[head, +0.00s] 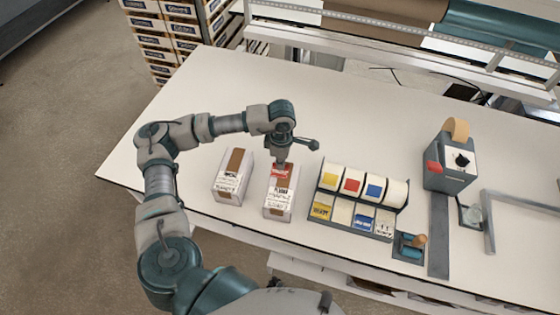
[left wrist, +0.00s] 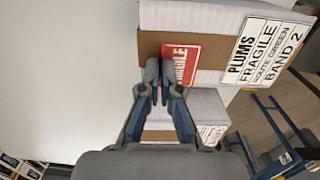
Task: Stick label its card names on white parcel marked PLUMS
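The white parcel marked PLUMS (head: 280,203) stands near the front edge of the table, with brown tape down its top. Its printed card (left wrist: 265,48) reads PLUMS, FRAGILE, ROUTE GREEN, BAND 2. A red FRAGILE label (head: 281,171) lies across the tape, slightly tilted; it also shows in the left wrist view (left wrist: 180,63). My left gripper (left wrist: 160,70) has its fingertips together at the label's edge, just over the parcel; it also shows in the head view (head: 282,160). I cannot tell whether it still grips the label. My right gripper is not in view.
A second white parcel (head: 232,186) stands to the left. To the right is a label rack (head: 318,190) with yellow, red, blue and white rolls. Beyond it are a tape dispenser (head: 450,165) and a small wooden-handled tool (head: 413,243). The table's left side is clear.

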